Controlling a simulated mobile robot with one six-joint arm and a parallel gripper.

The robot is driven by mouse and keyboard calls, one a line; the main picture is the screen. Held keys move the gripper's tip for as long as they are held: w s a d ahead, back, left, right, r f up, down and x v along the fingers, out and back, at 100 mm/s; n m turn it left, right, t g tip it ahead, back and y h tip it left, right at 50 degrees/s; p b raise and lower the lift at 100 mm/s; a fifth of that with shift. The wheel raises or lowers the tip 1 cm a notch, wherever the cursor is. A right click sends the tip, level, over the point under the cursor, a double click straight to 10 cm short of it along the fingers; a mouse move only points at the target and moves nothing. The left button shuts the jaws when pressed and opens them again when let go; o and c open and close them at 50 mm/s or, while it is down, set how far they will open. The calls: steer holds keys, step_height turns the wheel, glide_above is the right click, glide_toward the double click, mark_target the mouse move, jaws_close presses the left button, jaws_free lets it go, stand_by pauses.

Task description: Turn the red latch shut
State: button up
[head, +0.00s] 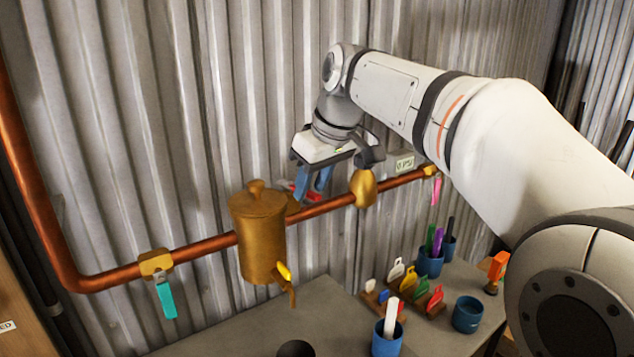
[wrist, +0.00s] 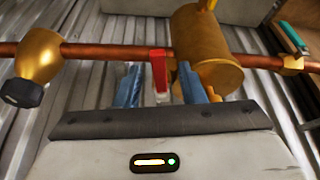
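The red latch (wrist: 160,72) hangs at the copper pipe (wrist: 110,52) in the wrist view, next to the brass canister (wrist: 205,60). My gripper (wrist: 161,88) is open, with one blue finger on each side of the latch; I cannot tell whether either finger touches it. In the head view my gripper (head: 312,182) is at the pipe, between the canister (head: 260,232) and a rounded brass fitting (head: 365,188). Only a small part of the red latch (head: 288,186) shows there, behind the fingers.
A teal handle (head: 165,297) hangs from the pipe at left, a pink one (head: 436,190) at right. The canister has a yellow-handled tap (head: 285,271). Below, the grey bench (head: 225,332) holds blue cups (head: 467,314) and a rack of coloured tags (head: 405,300). Corrugated metal stands behind.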

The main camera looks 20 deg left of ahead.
steer(key=shift+c, duration=0.6)
jaws_close()
